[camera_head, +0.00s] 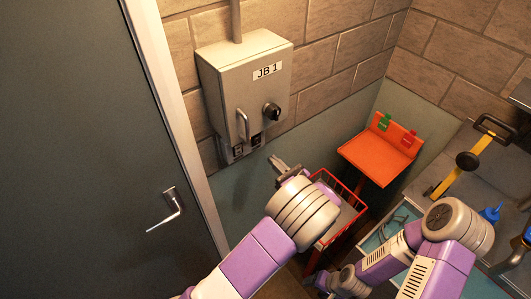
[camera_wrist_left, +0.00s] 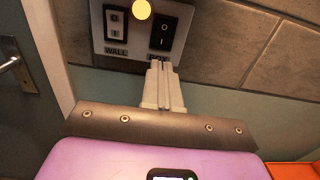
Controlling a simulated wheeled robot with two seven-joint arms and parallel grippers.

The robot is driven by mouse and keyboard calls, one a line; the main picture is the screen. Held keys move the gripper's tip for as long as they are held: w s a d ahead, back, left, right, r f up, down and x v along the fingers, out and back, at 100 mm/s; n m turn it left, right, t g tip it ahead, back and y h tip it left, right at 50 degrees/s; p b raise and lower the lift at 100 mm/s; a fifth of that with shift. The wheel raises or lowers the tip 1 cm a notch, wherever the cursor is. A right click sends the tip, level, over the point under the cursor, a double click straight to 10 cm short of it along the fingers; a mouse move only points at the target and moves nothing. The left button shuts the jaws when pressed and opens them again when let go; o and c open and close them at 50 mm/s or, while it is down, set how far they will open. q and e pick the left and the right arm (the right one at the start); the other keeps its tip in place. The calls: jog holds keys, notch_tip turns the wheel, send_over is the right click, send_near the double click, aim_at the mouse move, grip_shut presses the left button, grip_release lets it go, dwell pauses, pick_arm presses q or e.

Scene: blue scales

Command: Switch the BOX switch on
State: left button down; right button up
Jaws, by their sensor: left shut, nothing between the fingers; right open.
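The BOX switch (camera_wrist_left: 164,33) is a black rocker marked I and O on a pale plate, right of the WALL switch (camera_wrist_left: 116,24). Its label is partly hidden by my fingertips. In the head view the BOX switch (camera_head: 256,140) is small, at the lower edge of the grey JB 1 box (camera_head: 246,80). My left gripper (camera_wrist_left: 160,65) is shut and empty, its tips just below the rocker in the picture; contact cannot be told. It also shows below the box in the head view (camera_head: 278,163). My right gripper (camera_head: 316,280) is low, far from the switches.
A yellow round light (camera_wrist_left: 141,9) sits between the switches. The box front has a bar handle (camera_head: 242,125) and a black knob (camera_head: 271,111). A grey door (camera_head: 80,150) is at left. A red cart (camera_head: 330,233) and orange stand (camera_head: 372,157) are at right.

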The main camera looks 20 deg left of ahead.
pick_arm(q)
jog(key=f+v, duration=0.1)
jog(key=v, duration=0.6)
jog(key=shift+d+b, duration=0.2)
jog(key=shift+b, duration=0.1)
